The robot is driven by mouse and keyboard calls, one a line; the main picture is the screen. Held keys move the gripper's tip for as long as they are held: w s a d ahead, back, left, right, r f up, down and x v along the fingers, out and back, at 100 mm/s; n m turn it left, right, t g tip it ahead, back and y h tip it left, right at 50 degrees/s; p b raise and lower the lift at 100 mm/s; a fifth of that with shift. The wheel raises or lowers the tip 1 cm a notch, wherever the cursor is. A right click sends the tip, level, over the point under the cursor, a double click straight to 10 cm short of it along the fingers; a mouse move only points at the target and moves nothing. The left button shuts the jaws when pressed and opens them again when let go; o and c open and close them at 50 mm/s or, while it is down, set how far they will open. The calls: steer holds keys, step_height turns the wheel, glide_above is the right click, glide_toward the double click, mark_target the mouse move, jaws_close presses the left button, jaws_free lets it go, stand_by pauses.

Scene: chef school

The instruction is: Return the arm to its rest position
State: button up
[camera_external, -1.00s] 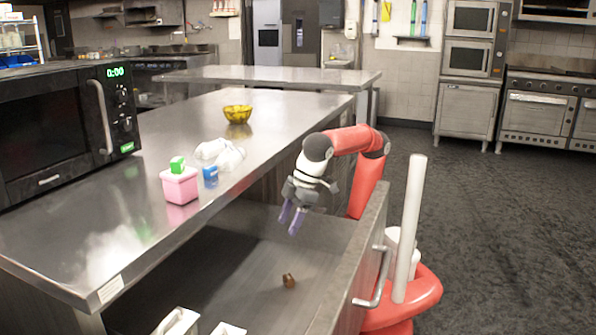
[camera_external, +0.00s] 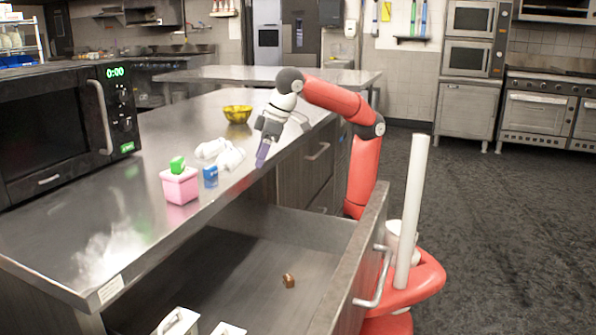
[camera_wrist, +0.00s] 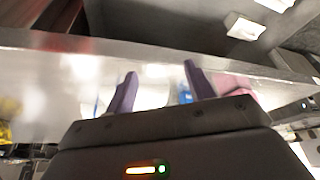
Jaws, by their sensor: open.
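My red arm rises from my base beside the open drawer and bends over toward the steel counter (camera_external: 100,235). My gripper (camera_external: 262,158) hangs near the counter's edge, fingers pointing down, beside the white items (camera_external: 230,158). In the wrist view its two purple fingers (camera_wrist: 158,85) stand apart with nothing between them. The counter's edge crosses behind the fingers there, with blurred white, blue and pink things past them.
The drawer (camera_external: 300,238) stands open below, with a small brown object (camera_external: 288,280) inside. On the counter are a pink box (camera_external: 180,187), a blue item (camera_external: 210,177), a yellow bowl (camera_external: 238,114) and a black microwave (camera_external: 55,130). The floor at right is clear.

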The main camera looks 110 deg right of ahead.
steer(key=s+d+r+m, duration=0.1)
steer(key=d, duration=0.2)
steer(key=s+d+r+m+p, duration=0.1)
steer(key=d+r, duration=0.1)
steer(key=d, duration=0.2)
steer(key=s+d+r+m+h+p, duration=0.1)
steer(key=d+r, duration=0.1)
steer(key=d, duration=0.1)
steer(key=shift+s+d+g, duration=0.25)
steer(key=shift+s+g, duration=0.05)
steer(key=s+d+r+m+h+p, duration=0.1)
steer(key=s+d+r+m+p, duration=0.1)
steer(key=s+d, duration=0.4)
steer(key=shift+s+d+r+m+g, duration=0.4)
steer(key=shift+d+r+m, duration=0.4)
steer(key=shift+d, duration=0.65)
steer(key=shift+r, duration=0.1)
